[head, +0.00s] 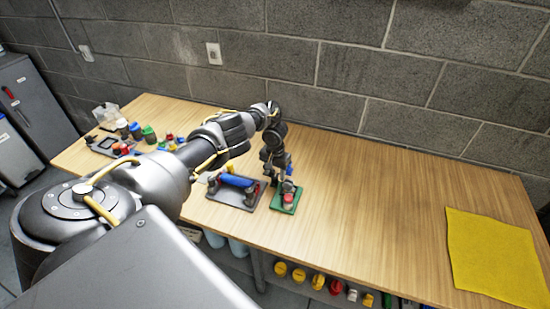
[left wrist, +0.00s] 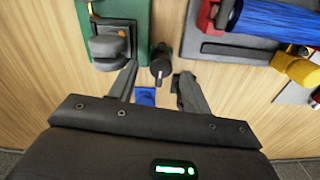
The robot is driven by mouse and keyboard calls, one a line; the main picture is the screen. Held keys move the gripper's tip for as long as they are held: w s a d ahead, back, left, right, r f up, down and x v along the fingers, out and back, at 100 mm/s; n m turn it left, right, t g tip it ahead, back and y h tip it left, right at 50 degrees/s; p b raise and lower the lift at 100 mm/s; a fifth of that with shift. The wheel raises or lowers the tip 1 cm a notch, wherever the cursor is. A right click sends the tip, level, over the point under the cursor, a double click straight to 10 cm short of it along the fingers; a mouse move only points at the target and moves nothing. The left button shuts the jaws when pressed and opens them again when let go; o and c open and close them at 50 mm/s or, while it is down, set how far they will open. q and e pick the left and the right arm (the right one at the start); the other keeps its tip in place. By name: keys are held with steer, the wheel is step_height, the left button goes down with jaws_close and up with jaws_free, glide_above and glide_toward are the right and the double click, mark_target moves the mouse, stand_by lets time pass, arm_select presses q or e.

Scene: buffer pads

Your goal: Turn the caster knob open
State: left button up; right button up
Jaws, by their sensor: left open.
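A green board (head: 278,207) lies on the table with a red part (head: 288,198) on top. In the left wrist view the green board (left wrist: 143,12) carries a grey rounded block (left wrist: 108,45) with a little orange on it. A dark round knob (left wrist: 161,58) with a pale stem stands beside the board, just ahead of my left fingertips. I cannot tell for certain which part is the caster knob. My left gripper (head: 284,178) hangs over the board's far side. Its fingers (left wrist: 155,88) are open and apart, with a small blue piece (left wrist: 146,97) visible between them.
A grey plate (head: 238,198) with a blue roller (head: 237,181) lies left of the board, close to my gripper. A yellow cloth (head: 492,254) lies at the right. Several small items and a tray (head: 101,146) stand at the left end. The table between board and cloth is clear.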

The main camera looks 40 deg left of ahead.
mark_target(275, 177)
arm_select(q)
step_height(275, 177, up, 9)
steer(key=p, duration=0.2)
steer(key=shift+f, duration=0.15)
stand_by(0.4)
